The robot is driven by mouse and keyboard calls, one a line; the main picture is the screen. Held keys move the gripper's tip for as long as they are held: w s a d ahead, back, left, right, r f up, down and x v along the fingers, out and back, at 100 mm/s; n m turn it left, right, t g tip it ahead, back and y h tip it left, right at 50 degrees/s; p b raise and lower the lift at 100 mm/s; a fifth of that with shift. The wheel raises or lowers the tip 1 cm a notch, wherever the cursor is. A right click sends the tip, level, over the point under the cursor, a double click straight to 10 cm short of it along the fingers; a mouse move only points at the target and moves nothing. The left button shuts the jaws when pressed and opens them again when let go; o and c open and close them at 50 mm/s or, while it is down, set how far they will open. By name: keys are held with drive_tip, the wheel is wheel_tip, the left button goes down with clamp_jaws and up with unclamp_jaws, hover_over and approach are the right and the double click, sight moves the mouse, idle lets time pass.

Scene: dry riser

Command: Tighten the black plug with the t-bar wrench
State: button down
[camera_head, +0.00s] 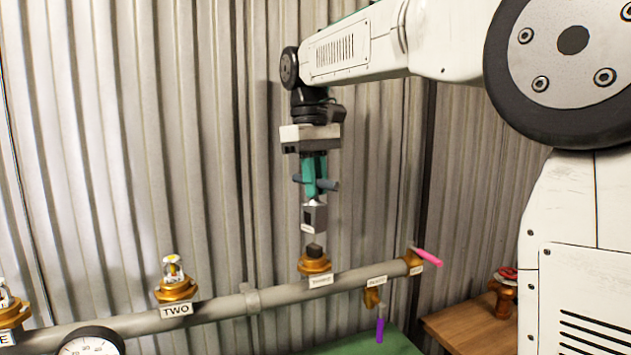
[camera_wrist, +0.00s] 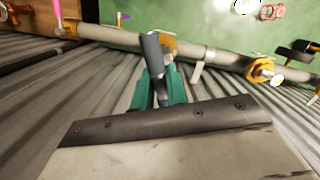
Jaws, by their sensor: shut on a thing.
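The black plug (camera_head: 314,251) sits upright in a brass fitting (camera_head: 314,265) on top of the grey pipe. My gripper (camera_head: 315,178), with green fingers, is above the plug and shut on the grey t-bar wrench (camera_head: 314,217). The wrench hangs with its crossbar in the fingers and its square socket pointing down. A gap shows between the socket and the plug. In the wrist view, my gripper (camera_wrist: 162,88) holds the wrench bar (camera_wrist: 152,52) in front of the brass fitting (camera_wrist: 168,46). The plug is hidden there.
The grey pipe (camera_head: 215,309) carries a sprinkler head (camera_head: 173,270) labelled TWO, a pressure gauge (camera_head: 90,345), a pink-handled valve (camera_head: 427,257) and a purple-handled valve (camera_head: 380,329). A red-wheeled valve (camera_head: 506,274) stands on a wooden table (camera_head: 468,324) at right. Corrugated wall (camera_head: 130,130) is behind.

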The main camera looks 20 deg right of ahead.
sight(314, 204)
drive_tip(key=shift+f, duration=2.65)
drive_tip(key=m, duration=0.3)
drive_tip(key=shift+m, duration=0.3)
drive_tip(key=shift+m+y, duration=0.4)
drive_tip(key=shift+m, duration=0.7)
drive_tip(key=shift+a+m, duration=0.1)
drive_tip(key=shift+m, duration=0.9)
drive_tip(key=shift+n, duration=0.6)
drive_tip(key=shift+r, duration=0.15)
drive_tip(key=shift+r, duration=2.6)
